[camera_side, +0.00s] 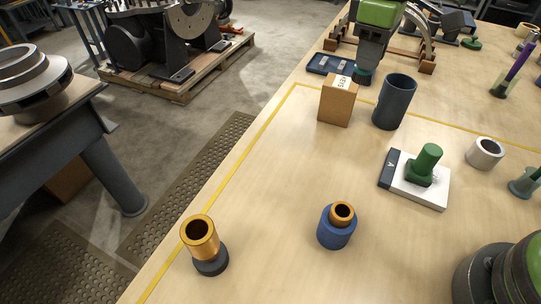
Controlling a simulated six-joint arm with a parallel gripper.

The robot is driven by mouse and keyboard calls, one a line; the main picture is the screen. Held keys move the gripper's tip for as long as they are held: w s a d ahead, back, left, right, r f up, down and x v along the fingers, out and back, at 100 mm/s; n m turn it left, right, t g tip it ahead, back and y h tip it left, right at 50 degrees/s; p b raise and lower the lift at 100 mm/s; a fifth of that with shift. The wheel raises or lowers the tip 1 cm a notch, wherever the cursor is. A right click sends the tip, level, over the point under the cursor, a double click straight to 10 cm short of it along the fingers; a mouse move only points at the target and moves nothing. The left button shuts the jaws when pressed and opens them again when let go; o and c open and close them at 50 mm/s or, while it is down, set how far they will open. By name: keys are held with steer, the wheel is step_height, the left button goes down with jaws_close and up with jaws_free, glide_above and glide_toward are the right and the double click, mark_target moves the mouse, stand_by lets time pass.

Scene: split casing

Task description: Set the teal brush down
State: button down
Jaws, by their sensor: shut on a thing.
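My gripper (364,66) is at the top of the side view, pointing down behind the cardboard box and the dark cup. It is shut on the teal brush (362,76), of which only a small teal part shows below the jaws. The rest of the brush is hidden by the gripper and possibly by the box and cup. I cannot tell whether the brush touches the table.
A cardboard box (337,103) and a dark grey cup (394,101) stand just in front of my gripper. A blue tray (330,64) lies to its left, near a wooden rack (427,66). The table's middle, around a blue cylinder (336,230), is mostly clear.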

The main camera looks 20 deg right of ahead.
steer(key=s+a+n, duration=0.3)
steer(key=s+a, duration=0.1)
steer(key=a, duration=0.7)
steer(key=s+a+n, duration=0.3)
steer(key=a, duration=0.8)
steer(key=shift+s+f, duration=0.15)
steer(key=shift+f, duration=3.65)
steer(key=shift+s+f, duration=0.15)
steer(key=shift+f, duration=3.6)
steer(key=shift+f, duration=0.2)
steer(key=c, duration=0.9)
jaws_free()
steer(key=shift+r, duration=0.15)
